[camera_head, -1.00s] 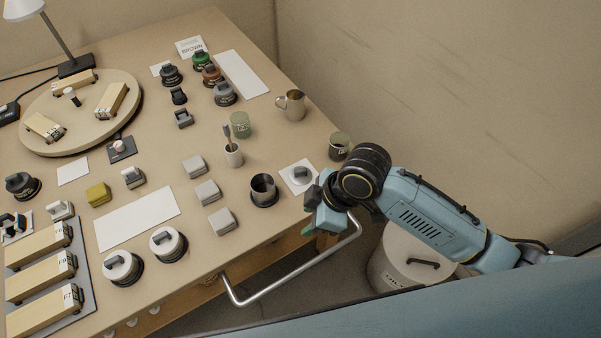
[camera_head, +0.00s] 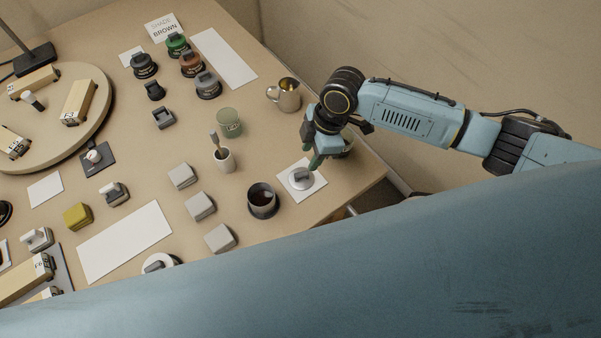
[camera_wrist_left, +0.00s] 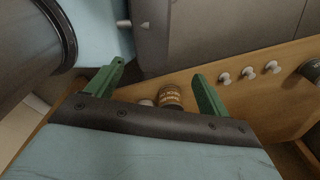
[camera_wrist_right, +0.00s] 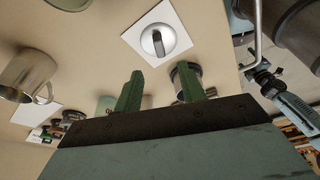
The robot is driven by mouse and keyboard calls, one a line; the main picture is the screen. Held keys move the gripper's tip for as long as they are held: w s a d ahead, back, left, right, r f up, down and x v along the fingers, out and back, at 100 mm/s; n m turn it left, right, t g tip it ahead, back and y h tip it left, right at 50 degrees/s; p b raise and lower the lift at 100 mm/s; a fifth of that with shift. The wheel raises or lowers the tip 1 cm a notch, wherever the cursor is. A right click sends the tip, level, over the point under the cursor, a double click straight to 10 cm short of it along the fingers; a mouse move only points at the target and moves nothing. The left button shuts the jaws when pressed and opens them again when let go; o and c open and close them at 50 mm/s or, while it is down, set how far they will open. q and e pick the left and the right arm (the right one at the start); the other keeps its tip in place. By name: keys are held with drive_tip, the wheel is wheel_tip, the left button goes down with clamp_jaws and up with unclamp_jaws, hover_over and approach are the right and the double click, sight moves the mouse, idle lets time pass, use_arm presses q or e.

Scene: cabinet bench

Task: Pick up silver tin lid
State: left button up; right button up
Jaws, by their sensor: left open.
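The silver tin lid (camera_head: 301,178), a round shiny disc with a dark grip on top, lies on a white square card (camera_head: 290,190) near the table's right edge. It also shows in the right wrist view (camera_wrist_right: 152,47), beyond the fingers. My right gripper (camera_head: 314,158) is above and just behind the lid in the head view, with its fingers pointing down. In the right wrist view its two green fingers (camera_wrist_right: 160,88) are apart with nothing held. My left gripper (camera_wrist_left: 158,75) shows only in its wrist view, open and empty, facing the cabinet front with its white knobs.
A metal mug (camera_head: 287,97) stands behind the lid. A dark-filled cup (camera_head: 262,201) stands left of it. A greenish jar (camera_head: 229,122) and a cup with a brush (camera_head: 223,160) stand farther left.

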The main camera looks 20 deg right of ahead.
sight(302, 174)
drive_tip(key=x, duration=0.2)
drive_tip(key=shift+f, duration=0.4)
drive_tip(key=b+x, duration=0.1)
drive_tip(key=x, duration=0.3)
drive_tip(key=shift+f, duration=0.35)
drive_tip(key=shift+a+f, duration=0.1)
drive_tip(key=shift+f, duration=0.4)
use_arm(q)
drive_tip(key=shift+w+f, duration=0.3)
drive_tip(key=shift+f, duration=0.4)
use_arm(e)
clamp_jaws()
